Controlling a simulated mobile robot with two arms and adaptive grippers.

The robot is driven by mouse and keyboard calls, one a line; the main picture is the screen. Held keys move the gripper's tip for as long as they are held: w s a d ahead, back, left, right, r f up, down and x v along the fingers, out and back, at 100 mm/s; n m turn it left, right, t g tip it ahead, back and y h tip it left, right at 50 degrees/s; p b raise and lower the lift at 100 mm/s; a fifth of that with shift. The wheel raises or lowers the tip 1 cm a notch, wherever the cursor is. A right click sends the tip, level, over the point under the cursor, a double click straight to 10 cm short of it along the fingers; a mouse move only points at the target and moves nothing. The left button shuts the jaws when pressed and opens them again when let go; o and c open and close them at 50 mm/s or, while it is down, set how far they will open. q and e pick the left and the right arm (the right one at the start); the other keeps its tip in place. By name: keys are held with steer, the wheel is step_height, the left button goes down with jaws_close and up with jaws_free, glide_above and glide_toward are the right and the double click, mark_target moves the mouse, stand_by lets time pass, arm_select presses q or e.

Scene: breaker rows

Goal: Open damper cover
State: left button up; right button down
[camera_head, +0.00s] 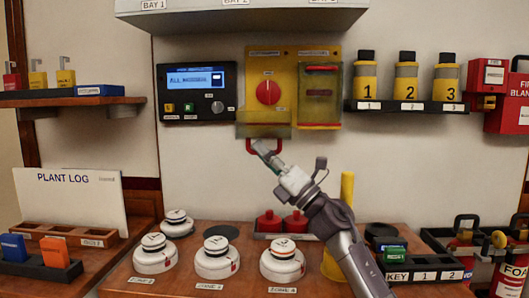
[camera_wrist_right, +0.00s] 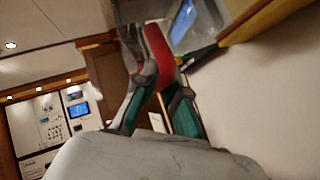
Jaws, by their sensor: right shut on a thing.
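A yellow panel on the wall has two bays. The left bay shows a bare red knob (camera_head: 268,92); its smoky see-through cover (camera_head: 263,131) is swung down below the knob, with a red handle (camera_head: 250,146) at its lower edge. The right bay has a similar see-through cover (camera_head: 320,97) over its front. The small labels above are too blurred to tell which is the damper. My right gripper (camera_head: 262,150) is at the left cover's red handle. In the right wrist view its fingers (camera_wrist_right: 161,78) are shut on the red handle (camera_wrist_right: 158,48). My left gripper is out of view.
A control box with a blue screen (camera_head: 195,80) is left of the panel. Numbered yellow canisters (camera_head: 406,80) stand on a shelf at right. Below, the desk holds white detectors (camera_head: 217,260), red-capped items (camera_head: 295,221) and a yellow post (camera_head: 346,190).

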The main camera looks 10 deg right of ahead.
steer(key=shift+a, duration=0.25)
steer(key=c, duration=1.2)
jaws_free()
steer(key=shift+f, duration=0.1)
steer(key=shift+a, duration=0.25)
steer(key=shift+s+d+f, duration=0.15)
steer(key=shift+d+f, duration=0.05)
steer(key=shift+d, duration=0.2)
steer(key=v, duration=0.6)
steer(key=shift+s+f, duration=0.2)
